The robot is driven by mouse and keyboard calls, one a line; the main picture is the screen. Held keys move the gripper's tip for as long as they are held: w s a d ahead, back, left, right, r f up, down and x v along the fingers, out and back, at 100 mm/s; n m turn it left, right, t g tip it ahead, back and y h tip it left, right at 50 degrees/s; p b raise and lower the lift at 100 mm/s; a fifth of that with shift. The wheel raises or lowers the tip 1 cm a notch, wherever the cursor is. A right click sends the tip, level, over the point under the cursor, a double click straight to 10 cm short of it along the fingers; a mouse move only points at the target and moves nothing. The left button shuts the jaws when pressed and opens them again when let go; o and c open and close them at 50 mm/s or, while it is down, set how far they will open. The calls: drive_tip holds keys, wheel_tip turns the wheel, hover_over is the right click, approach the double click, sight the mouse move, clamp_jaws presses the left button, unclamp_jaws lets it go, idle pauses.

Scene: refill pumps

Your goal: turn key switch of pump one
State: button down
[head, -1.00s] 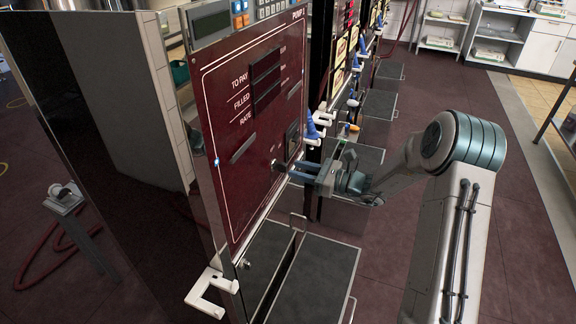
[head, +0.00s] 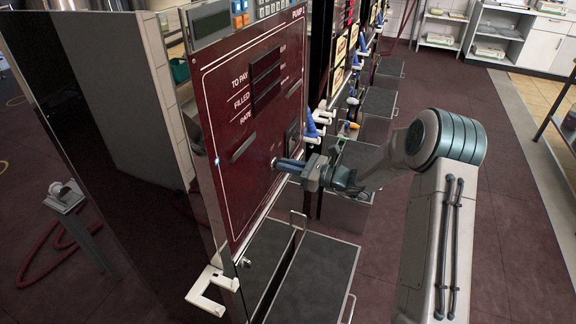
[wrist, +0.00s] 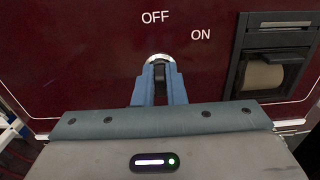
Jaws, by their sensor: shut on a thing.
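The key switch (wrist: 159,58) of the pump shows in the wrist view as a silver ring on the dark red panel, below the printed words OFF and ON. My gripper (wrist: 160,72) is shut on the dark key at its middle, with the blue fingers covering the ring's lower part. The key looks about upright, under OFF. In the head view my gripper (head: 277,163) meets the front of the red pump panel (head: 225,100) near its lower right. The key itself is hidden there by the fingers.
A printer slot with a paper roll (wrist: 263,74) sits right of the switch. A white nozzle holder (head: 212,290) juts out at the panel's lower left. Blue nozzles (head: 312,122) hang just right of the panel.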

drive_tip(key=m+p, duration=0.4)
drive_tip(key=m, duration=0.1)
drive_tip(key=m+p, duration=0.3)
drive_tip(key=shift+w+d, duration=0.1)
drive_tip(key=shift+w, duration=0.2)
drive_tip(key=shift+f+m+p, duration=0.2)
drive_tip(key=shift+m+p, duration=0.9)
drive_tip(key=shift+m, duration=0.8)
drive_tip(key=c, duration=1.5)
unclamp_jaws()
